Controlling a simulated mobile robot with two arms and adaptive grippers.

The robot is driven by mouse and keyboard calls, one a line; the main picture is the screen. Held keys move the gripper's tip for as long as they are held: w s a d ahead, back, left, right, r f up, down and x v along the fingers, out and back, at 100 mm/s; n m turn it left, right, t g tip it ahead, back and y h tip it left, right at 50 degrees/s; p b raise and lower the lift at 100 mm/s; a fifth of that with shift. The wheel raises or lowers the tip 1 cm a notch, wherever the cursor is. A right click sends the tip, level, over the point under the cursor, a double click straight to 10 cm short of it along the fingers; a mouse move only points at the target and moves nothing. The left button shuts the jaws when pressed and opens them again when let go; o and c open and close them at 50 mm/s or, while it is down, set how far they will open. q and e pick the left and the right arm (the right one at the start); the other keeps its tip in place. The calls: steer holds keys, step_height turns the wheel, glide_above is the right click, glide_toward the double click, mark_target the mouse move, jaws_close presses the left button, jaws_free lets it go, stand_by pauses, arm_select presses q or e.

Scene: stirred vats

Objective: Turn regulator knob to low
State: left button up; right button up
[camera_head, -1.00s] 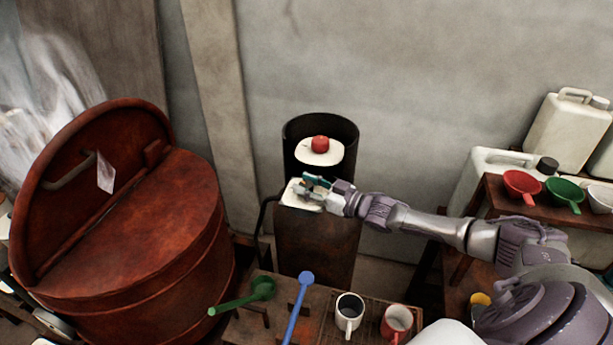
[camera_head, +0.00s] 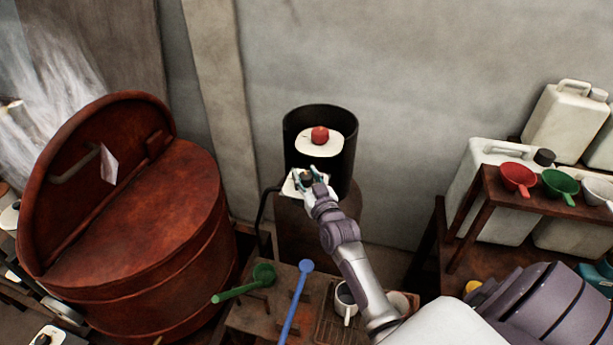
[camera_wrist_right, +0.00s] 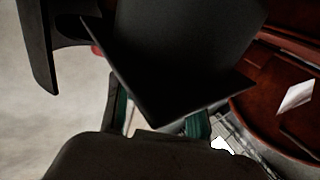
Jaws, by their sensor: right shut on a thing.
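In the head view a small dark knob (camera_head: 306,179) sits on a white plate (camera_head: 288,188) at the front of a dark open cylinder on a brown stand. I take it to be the regulator knob; its pointer and marks are too small to read. My right gripper (camera_head: 308,176) reaches it from the lower right, its teal fingertips on either side, shut on it. In the right wrist view the teal fingers (camera_wrist_right: 158,118) flank a large dark shape that hides the knob. My left gripper is not in view.
A rusty lidded vat (camera_head: 150,235) stands left. A low table below holds a green ladle (camera_head: 262,275), a blue ladle (camera_head: 305,267) and mugs.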

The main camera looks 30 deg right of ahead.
steer(key=shift+r+m+h, duration=0.15)
steer(key=shift+m+h, duration=0.15)
steer(key=shift+h, duration=0.2)
steer(key=o, duration=1.2)
steer(key=shift+w, duration=0.15)
steer(key=shift+c, duration=0.2)
steer(key=v, duration=1.2)
steer(key=shift+a, duration=0.1)
